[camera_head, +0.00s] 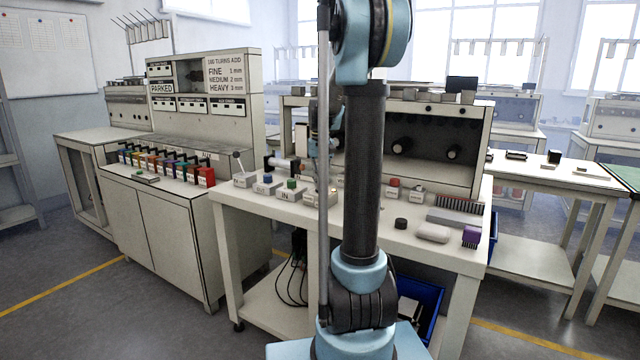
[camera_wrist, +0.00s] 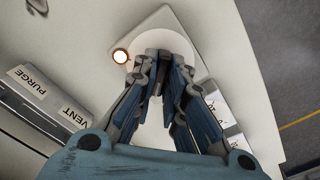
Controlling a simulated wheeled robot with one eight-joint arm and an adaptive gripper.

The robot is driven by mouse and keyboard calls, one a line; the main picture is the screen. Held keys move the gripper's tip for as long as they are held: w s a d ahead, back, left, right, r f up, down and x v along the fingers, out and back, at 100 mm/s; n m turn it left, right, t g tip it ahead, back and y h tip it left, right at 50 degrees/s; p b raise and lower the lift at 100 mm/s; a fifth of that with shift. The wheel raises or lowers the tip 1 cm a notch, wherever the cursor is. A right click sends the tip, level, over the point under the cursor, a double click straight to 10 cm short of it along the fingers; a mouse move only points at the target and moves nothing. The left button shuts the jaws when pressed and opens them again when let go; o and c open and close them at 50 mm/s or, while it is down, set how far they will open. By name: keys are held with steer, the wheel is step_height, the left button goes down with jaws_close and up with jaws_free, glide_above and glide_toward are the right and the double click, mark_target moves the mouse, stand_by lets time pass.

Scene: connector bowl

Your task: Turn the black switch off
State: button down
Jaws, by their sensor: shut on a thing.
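In the wrist view my gripper (camera_wrist: 165,62) is closed in over a pale round plate (camera_wrist: 155,20) on a pale box. Its blue and dark fingers are close together on a thing that they hide, so I cannot make out its shape or colour. I do not clearly see the black switch. A small round lamp (camera_wrist: 120,56) glows warm white just left of the fingertips. In the head view my own arm covers most of the gripper and the spot where it works.
Labels reading PURGE (camera_wrist: 30,82) and VENT (camera_wrist: 75,117) sit left in the wrist view. On the white bench (camera_head: 440,248) stand a lever box (camera_head: 245,180), knobbed blocks (camera_head: 285,192), a black knob (camera_head: 401,223), a pale rounded block (camera_head: 433,233) and a purple block (camera_head: 471,237).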

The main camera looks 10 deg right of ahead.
steer(key=m, duration=0.3)
steer(key=shift+m, duration=2.4)
steer(key=c, duration=1.6)
jaws_free()
steer(key=shift+c, duration=0.2)
steer(key=shift+r, duration=0.1)
step_height(320, 180, up, 12)
